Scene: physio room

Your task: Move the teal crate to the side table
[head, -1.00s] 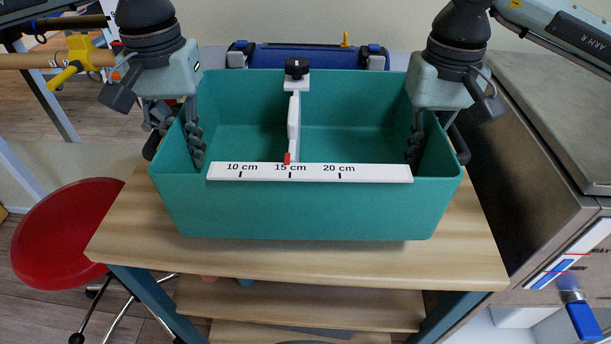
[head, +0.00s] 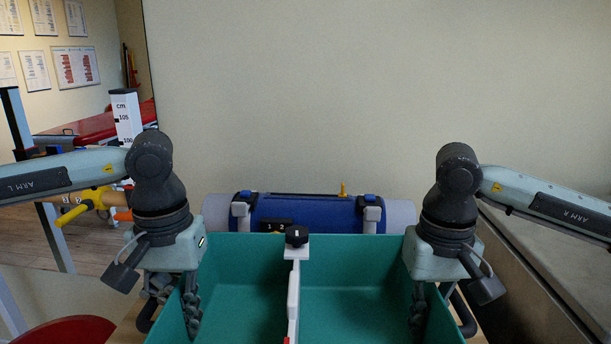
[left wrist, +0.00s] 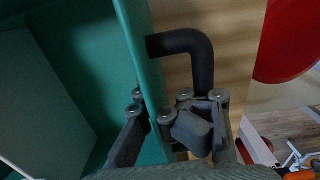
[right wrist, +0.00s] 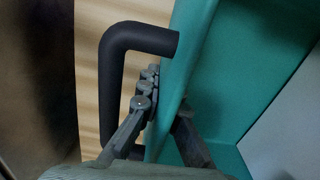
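The teal crate (head: 345,255) is at the bottom centre of the head view, its front part cut off. My left gripper (head: 191,312) is at its left wall and my right gripper (head: 418,308) at its right wall. In the left wrist view (left wrist: 150,110) and the right wrist view (right wrist: 162,105), each gripper has one finger inside the crate and one outside, closed on the wall beside a dark handle. I cannot make out which surface is the side table.
A wooden top (left wrist: 232,60) lies below the crate. A blue case (head: 310,212) with grey rolled ends stands behind it, near a plain wall. A red stool seat (head: 70,331) is at lower left. A grey-topped unit (head: 530,260) stands close on the right.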

